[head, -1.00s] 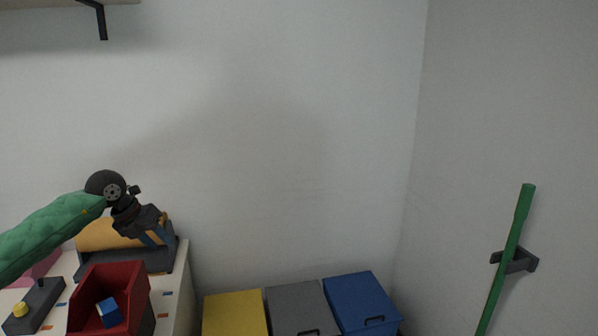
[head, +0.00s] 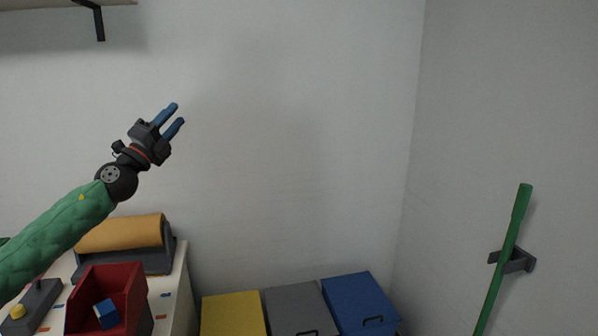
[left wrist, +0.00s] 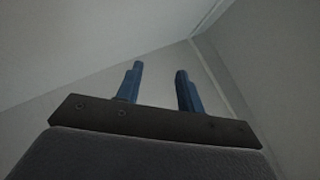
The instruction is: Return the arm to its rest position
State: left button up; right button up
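My left arm, in a green sleeve, comes in from the left in the head view. Its left gripper (head: 174,117) is raised above the table, with the blue fingers pointing up and to the right against the wall. The fingers are apart with nothing between them. The left wrist view shows the same two blue fingers (left wrist: 158,88) spread and empty, with only bare wall and ceiling beyond. My right gripper is in neither view.
On the white table (head: 181,290) stand a red bin (head: 128,282) with a blue cube (head: 106,313) in it, an orange roll (head: 120,232) in a dark holder, and a yellow-button box (head: 37,303). Yellow (head: 232,315), grey (head: 296,309) and blue (head: 358,300) lidded boxes stand right.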

pick_arm(q)
jog(key=w+a+f+n+g+y, duration=0.1)
jog(key=a+f+n+y, duration=0.2)
jog(key=f+n+y, duration=0.65)
jog(key=w+a+f+n+g+y, duration=0.1)
jog(key=a+f+n+y, duration=0.1)
jog(key=f+n+y, duration=0.8)
jog(key=s+d+f+n+g+h, duration=0.1)
jog(key=s+d+f+g, duration=0.1)
jog(key=f, duration=0.5)
jog(key=s+d+f+n+g+h, duration=0.1)
jog(key=s+f+n+g, duration=0.15)
jog(key=f, duration=0.55)
jog(key=s+d+f+g, duration=0.2)
jog(key=s+f+g, duration=0.1)
jog(key=f, duration=0.4)
jog(key=s+d+f+n+g+h, duration=0.15)
jog(key=s+d+f, duration=0.25)
jog(key=s+f, duration=0.6)
jog(key=s+d+f+n+g+h, duration=0.1)
jog(key=s+d+f+g+h, duration=0.15)
jog(key=s+d+f, duration=0.7)
jog(key=s+f+g, duration=0.3)
jog(key=s+f, duration=0.7)
jog(key=s, duration=0.3)
jog(key=s+d+f+n+g+h, duration=0.1)
jog(key=s+f+g, duration=0.2)
jog(key=s+f, duration=0.8)
jog(key=shift+s, duration=0.9)
